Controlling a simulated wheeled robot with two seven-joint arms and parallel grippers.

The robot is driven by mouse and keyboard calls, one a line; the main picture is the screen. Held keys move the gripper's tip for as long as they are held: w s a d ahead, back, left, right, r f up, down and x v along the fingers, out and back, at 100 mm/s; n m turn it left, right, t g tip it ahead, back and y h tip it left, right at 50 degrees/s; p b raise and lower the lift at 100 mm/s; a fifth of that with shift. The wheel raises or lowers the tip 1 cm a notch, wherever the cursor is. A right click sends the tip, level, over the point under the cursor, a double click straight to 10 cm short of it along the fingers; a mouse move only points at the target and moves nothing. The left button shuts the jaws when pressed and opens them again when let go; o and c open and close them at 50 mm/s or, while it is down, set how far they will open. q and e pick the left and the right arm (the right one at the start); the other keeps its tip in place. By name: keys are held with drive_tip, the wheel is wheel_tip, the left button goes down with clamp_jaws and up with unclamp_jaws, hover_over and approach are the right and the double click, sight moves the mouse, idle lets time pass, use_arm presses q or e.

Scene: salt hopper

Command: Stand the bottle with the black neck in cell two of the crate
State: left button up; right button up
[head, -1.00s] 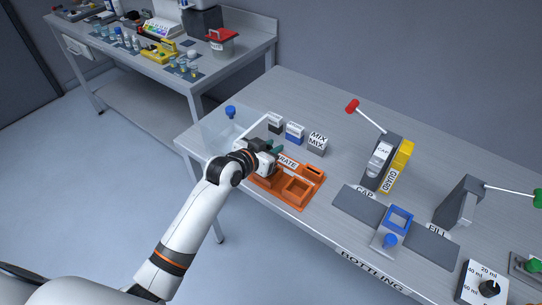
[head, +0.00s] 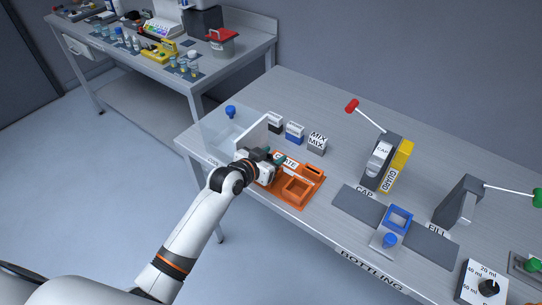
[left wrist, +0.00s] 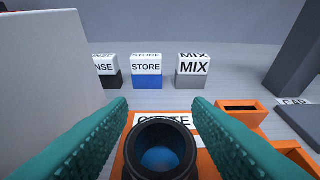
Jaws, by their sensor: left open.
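The orange crate (head: 312,201) lies on the bench, with open cells on its right side. My left gripper (head: 277,158) is over the crate's left part. In the left wrist view, the bottle with the black neck (left wrist: 160,133) stands upright between the teal fingers (left wrist: 160,110), seen from above with blue inside. The fingers are apart, with a gap on each side of the neck. The crate (left wrist: 245,125) shows around the bottle. The bottle's base and its cell are hidden. In the head view, my gripper hides the bottle. My right gripper is not seen.
STORE (head: 294,133) and MIX (head: 317,145) blocks stand behind the crate. A white panel (head: 252,132) and a blue-topped item (head: 230,112) are left. The CAP press (head: 381,160), blue fixture (head: 397,222) and FILL stand (head: 461,203) are right.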

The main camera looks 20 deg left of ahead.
use_arm(q)
drive_tip(key=shift+r, duration=0.2)
drive_tip(key=shift+s+a, duration=0.1)
drive_tip(key=shift+s, duration=0.2)
drive_tip(key=v, duration=1.1)
drive_tip(key=shift+s+b, duration=0.15)
drive_tip(key=shift+b, duration=0.3)
drive_tip(key=shift+a, duration=0.1)
